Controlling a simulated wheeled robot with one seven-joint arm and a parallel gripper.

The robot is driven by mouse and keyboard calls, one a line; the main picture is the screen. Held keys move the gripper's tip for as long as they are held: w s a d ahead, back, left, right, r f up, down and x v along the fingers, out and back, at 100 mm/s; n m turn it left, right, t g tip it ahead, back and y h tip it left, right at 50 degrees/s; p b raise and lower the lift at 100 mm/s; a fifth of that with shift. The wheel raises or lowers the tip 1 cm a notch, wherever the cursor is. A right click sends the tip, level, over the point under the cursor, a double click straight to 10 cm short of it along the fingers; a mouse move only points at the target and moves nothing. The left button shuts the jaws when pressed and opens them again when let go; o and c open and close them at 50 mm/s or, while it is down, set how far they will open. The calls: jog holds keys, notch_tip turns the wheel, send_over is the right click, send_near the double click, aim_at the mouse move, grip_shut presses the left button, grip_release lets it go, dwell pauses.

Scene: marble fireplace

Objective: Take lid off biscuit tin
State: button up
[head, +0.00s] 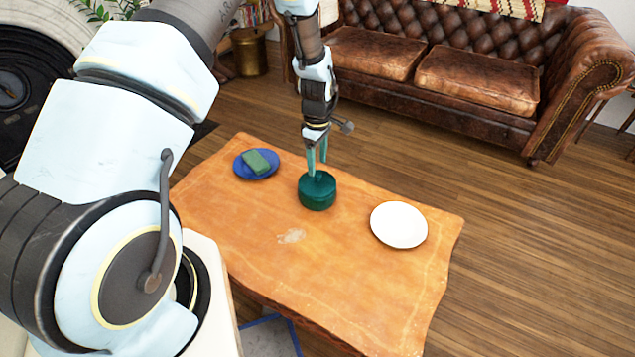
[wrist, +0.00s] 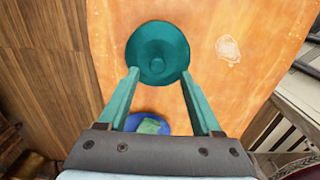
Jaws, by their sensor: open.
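The biscuit tin (head: 317,198) is a round dark green tin standing upright on the wooden table. Its teal lid (head: 318,184) is on top and has a raised round knob in the middle. In the wrist view the lid (wrist: 157,52) shows from above, with the knob at its centre. My gripper (head: 318,170) points down just above the lid. In the wrist view its two teal fingers (wrist: 161,72) are apart, one on each side of the lid's near part, with nothing held. Whether a fingertip touches the lid I cannot tell.
A blue plate (head: 241,168) with a green block (head: 257,161) lies left of the tin. A white plate (head: 399,225) lies to the right. The table (head: 350,285) is bare at the front, apart from a pale patch. A brown leather sofa (head: 440,65) stands behind.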

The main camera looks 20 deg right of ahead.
aim_at(317, 173)
jog(key=shift+w+d+f+p, duration=0.15)
jog(key=shift+f+p, duration=0.2)
jog(key=shift+f, duration=1.1)
jog(key=shift+w+a+f+p, duration=0.1)
jog(key=shift+f+p, duration=0.2)
jog(key=shift+f, duration=1.15)
jog(key=shift+c, duration=0.2)
grip_shut()
